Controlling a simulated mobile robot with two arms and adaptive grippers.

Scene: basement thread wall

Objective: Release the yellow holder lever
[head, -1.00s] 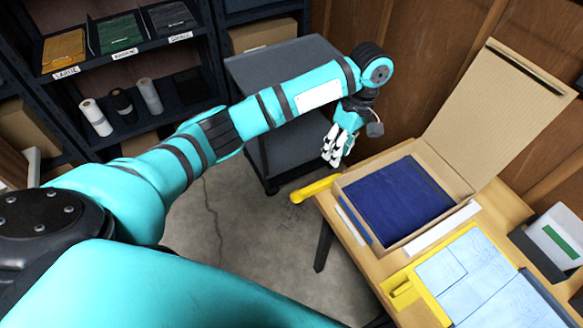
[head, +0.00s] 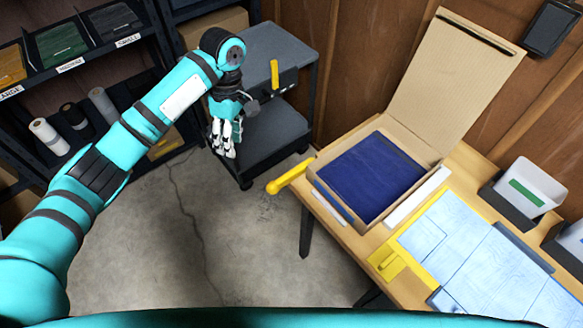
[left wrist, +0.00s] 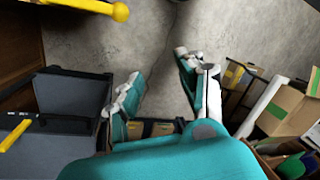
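A yellow lever with a rounded knob (head: 288,179) sticks out from the left edge of the wooden table. It also shows at the top left of the left wrist view (left wrist: 85,6). A flat yellow piece with a raised tab (head: 387,262) lies on the table beside the pale blue sheets. My left gripper (head: 225,150) hangs in front of the grey cart, left of the lever and apart from it. In the left wrist view its fingers (left wrist: 165,85) are spread with only floor between them. My right gripper is not in view.
The grey cart (head: 262,55) carries an upright yellow handle (head: 274,76). An open cardboard box with dark blue cloth (head: 372,168) stands on the table (head: 345,240). A dark shelf (head: 85,75) fills the left. Bare floor (head: 200,260) lies between.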

